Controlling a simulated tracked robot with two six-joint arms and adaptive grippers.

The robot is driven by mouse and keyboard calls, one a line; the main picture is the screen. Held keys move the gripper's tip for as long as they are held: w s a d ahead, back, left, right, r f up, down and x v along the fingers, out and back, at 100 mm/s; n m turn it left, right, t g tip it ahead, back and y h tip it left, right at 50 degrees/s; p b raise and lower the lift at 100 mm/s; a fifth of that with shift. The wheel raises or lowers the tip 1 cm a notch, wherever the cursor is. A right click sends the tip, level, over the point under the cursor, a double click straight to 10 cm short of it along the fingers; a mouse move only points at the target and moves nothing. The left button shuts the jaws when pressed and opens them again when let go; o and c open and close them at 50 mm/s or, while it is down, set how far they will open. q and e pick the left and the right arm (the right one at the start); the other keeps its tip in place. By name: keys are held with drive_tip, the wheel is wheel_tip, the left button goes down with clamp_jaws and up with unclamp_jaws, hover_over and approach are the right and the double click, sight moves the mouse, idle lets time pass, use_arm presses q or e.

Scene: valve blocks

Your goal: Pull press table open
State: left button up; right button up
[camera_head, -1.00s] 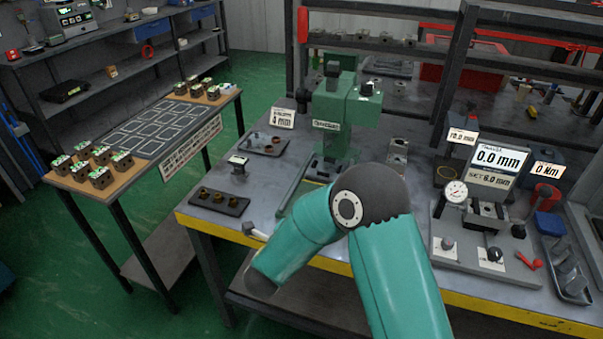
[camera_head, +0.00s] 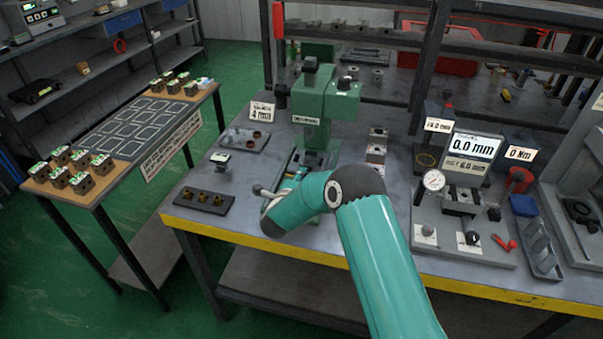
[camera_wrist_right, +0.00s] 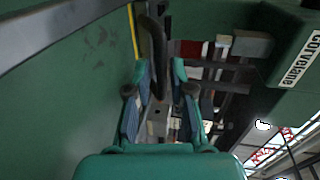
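The green press (camera_head: 325,105) stands on the workbench, and its low table (camera_head: 312,160) at the foot is partly hidden by my right arm. My right gripper (camera_head: 264,197) is in front of the press, near the bench's front edge, small and partly hidden by my forearm. In the right wrist view its two fingers (camera_wrist_right: 157,80) are apart. A dark curved bar (camera_wrist_right: 153,50) like a handle shows between the fingertips; I cannot tell whether they touch it. The press body (camera_wrist_right: 298,60) is at the right there. My left gripper is out of view.
A dark tray with brass parts (camera_head: 205,201) and a grey tray (camera_head: 246,139) lie left of the press. A gauge fixture (camera_head: 465,220) with displays stands to the right. The yellow bench edge (camera_head: 300,256) runs below my arm. A side table (camera_head: 125,130) holds valve blocks.

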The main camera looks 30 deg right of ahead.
drive_tip(key=shift+x, duration=0.8)
drive_tip(key=shift+c, duration=0.3)
clamp_jaws()
drive_tip(key=shift+f, duration=0.1)
